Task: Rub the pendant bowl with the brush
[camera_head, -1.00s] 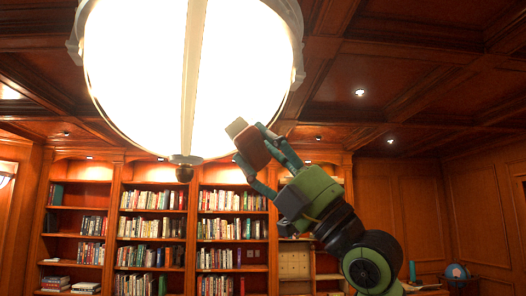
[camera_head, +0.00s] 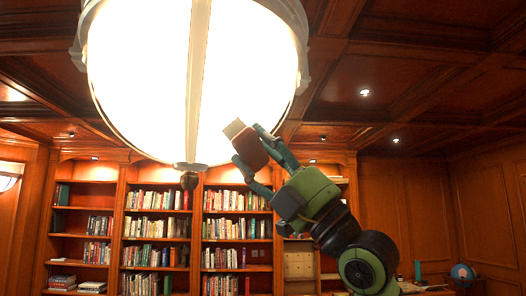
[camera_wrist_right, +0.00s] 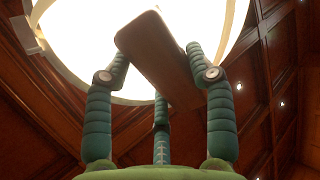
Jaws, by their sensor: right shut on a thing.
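The pendant bowl (camera_head: 245,85) is a large, bright white glowing bowl with a pale band down its middle and a dark finial below. It fills the upper left of the head view and also shows behind the fingers in the wrist view (camera_wrist_right: 80,42). My right gripper (camera_head: 252,152) is shut on the brush, a brown block (camera_head: 249,148) with a pale bristle end (camera_head: 234,129) pointing up and left. The bristle end overlaps the bowl's lower right in the picture; I cannot tell whether they touch. The brush's brown back (camera_wrist_right: 160,58) hides its bristles in the wrist view. My left gripper is out of view.
Bookshelves (camera_head: 150,228) line the far wall behind. A coffered wooden ceiling (camera_head: 420,60) with small lamps lies above and to the right. A small globe (camera_head: 462,272) stands at the far lower right. Open air surrounds my right arm on its right.

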